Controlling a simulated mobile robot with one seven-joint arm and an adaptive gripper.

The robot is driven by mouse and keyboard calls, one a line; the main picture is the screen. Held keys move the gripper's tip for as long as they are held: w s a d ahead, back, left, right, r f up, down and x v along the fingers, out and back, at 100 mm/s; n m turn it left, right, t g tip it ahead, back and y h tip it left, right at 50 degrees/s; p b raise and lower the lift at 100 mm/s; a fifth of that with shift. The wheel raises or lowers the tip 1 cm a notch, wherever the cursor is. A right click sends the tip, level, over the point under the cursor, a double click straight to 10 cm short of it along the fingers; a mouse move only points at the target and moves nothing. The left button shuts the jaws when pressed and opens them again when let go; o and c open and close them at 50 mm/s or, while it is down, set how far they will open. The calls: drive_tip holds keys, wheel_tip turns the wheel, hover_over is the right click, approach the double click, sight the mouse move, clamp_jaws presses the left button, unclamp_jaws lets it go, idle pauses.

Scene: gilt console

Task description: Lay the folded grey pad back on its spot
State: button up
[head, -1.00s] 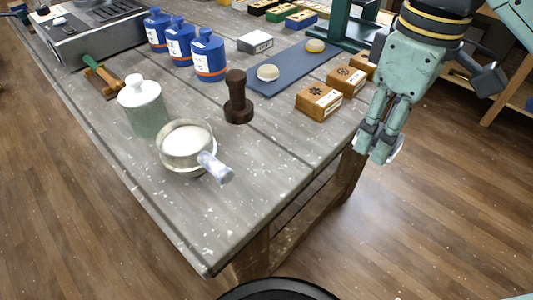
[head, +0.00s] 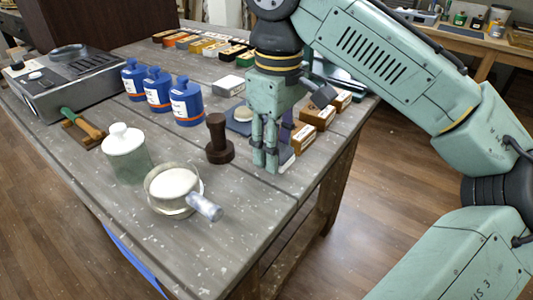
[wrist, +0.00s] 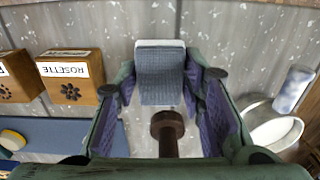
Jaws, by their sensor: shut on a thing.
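My gripper (head: 265,168) points down over the tabletop, just right of the dark brown stamp (head: 219,145). In the wrist view the folded grey pad (wrist: 160,78), blue-grey and ribbed with a pale edge, sits between the fingers of my gripper (wrist: 162,85). The gripper is shut on it. The stamp also shows in the wrist view (wrist: 168,128), close to the pad. The pad's spot is not clearly marked in either view.
Wooden stamp blocks (head: 303,137) and a dark blue mat (head: 238,125) lie close behind and beside my gripper. A round pan (head: 160,206) and a lidded jar (head: 125,160) stand to the left. Blue bottles (head: 186,105) stand behind. The table's front right is bare.

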drive_tip(key=shift+w+a, duration=0.65)
drive_tip(key=shift+a, duration=0.05)
drive_tip(key=shift+f+p, duration=0.3)
drive_tip(key=shift+f, duration=1.55)
drive_tip(key=shift+f, duration=0.15)
drive_tip(key=o, duration=1)
wheel_tip(320, 180, up, 12)
drive_tip(key=shift+r, duration=0.2)
drive_tip(key=shift+a, duration=0.1)
